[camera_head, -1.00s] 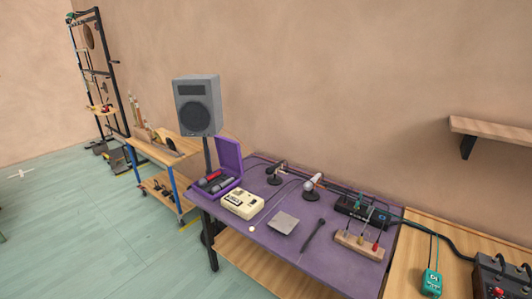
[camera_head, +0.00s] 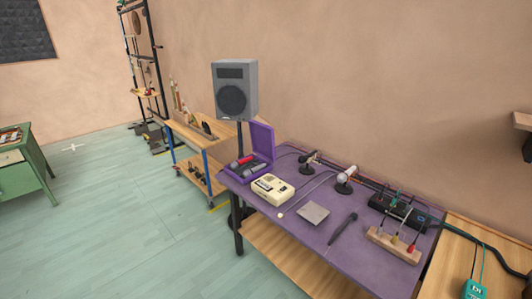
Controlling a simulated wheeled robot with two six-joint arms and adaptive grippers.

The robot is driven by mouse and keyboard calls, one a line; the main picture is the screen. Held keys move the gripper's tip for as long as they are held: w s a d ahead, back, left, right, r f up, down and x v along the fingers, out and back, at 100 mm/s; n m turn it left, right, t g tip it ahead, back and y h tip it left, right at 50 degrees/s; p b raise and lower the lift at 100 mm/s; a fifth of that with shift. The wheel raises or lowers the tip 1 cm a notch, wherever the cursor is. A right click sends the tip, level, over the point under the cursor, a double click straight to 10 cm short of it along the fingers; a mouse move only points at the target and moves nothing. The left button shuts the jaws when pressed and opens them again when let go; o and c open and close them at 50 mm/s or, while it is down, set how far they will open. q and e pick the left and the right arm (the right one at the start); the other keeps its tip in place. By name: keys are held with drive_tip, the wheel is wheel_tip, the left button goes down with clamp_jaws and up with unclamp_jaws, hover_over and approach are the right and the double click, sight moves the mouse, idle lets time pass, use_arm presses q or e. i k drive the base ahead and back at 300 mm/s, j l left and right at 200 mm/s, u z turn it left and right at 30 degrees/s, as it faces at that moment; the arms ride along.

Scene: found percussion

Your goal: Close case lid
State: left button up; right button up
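The purple case (camera_head: 250,171) stands open at the left end of the purple table (camera_head: 290,229). Its lid (camera_head: 262,139) is raised about upright at the back right of the case. Inside lie a red-and-dark item and a grey item, which look like microphones. Neither of my grippers shows in the head view.
A cream recorder (camera_head: 272,188) sits right beside the case. Two microphones on stands (camera_head: 345,180), a grey plate (camera_head: 313,213), a dark handheld item (camera_head: 343,228) and a wooden block with cables (camera_head: 394,245) are farther right. A speaker (camera_head: 235,90) rises behind. Floor at left is open.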

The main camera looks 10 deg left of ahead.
sight(262, 135)
drive_tip(key=i+j+z, duration=0.35)
drive_tip(key=i+j, duration=0.25)
drive_tip(key=i+j+z, duration=0.35)
drive_tip(key=j, duration=0.4)
drive_tip(key=i+j+z, duration=0.2)
drive_tip(key=i+j, duration=0.15)
drive_tip(key=i+j+z, duration=0.15)
drive_tip(key=j, duration=0.35)
